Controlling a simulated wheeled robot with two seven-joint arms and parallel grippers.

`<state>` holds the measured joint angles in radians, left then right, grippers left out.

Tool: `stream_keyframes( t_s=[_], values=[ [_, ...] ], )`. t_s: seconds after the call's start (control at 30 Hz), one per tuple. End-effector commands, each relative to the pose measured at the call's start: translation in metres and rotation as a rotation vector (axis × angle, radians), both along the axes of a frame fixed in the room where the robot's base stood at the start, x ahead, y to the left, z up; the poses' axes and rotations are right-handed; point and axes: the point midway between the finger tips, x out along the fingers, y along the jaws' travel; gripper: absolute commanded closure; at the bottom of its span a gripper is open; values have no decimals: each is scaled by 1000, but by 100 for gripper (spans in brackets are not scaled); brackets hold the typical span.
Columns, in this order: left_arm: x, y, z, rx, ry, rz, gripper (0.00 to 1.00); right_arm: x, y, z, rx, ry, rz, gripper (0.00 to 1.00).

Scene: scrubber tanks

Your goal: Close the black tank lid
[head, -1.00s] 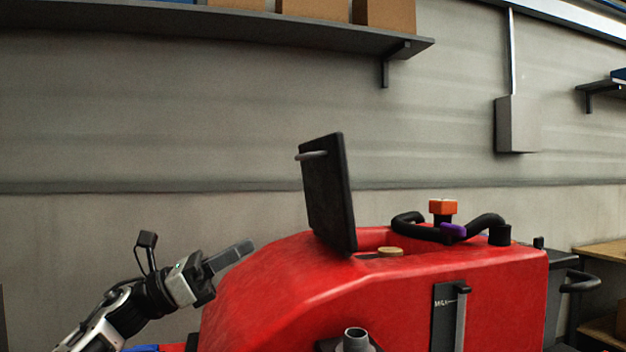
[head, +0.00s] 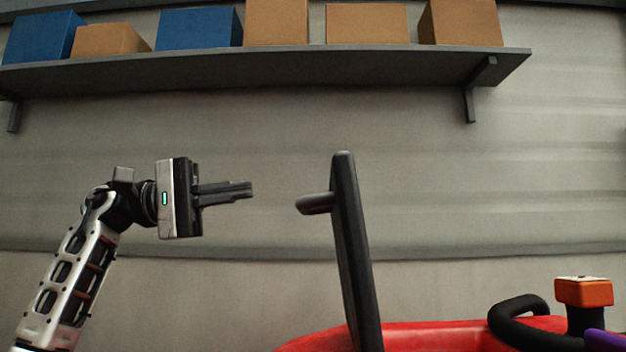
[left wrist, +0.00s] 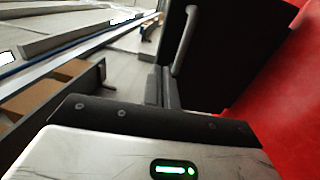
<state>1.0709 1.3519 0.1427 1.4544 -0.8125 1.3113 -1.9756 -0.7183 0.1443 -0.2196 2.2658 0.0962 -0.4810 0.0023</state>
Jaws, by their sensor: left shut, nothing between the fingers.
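The black tank lid (head: 354,250) stands open and nearly upright on the red tank (head: 425,334), seen almost edge-on in the head view. A short grey handle (head: 315,203) sticks out from its left face. My left gripper (head: 250,189) is shut and empty, left of the lid at about the height of the handle, with a gap between. In the left wrist view the lid (left wrist: 235,55) and its handle (left wrist: 184,40) show beyond the fingers (left wrist: 162,88). The lid's hinge is out of view. My right gripper is not in view.
An orange-topped knob (head: 583,292) and a black hose (head: 515,315) sit on the red machine right of the lid. A wall shelf (head: 300,68) with blue and brown boxes runs above. The space between gripper and lid is clear.

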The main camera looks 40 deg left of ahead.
Motion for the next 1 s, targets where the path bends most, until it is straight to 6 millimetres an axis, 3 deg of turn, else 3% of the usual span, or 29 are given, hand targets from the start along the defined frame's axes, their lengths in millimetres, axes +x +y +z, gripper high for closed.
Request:
stream_keyframes(
  t_s=[0.3,0.5,1.0],
  values=[
    [44,-53,13,0,2,-5,100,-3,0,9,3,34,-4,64],
    [61,-73,16,-3,2,-5,100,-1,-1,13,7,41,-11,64],
    [68,-80,15,-3,2,-3,100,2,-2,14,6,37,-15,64]
  ],
)
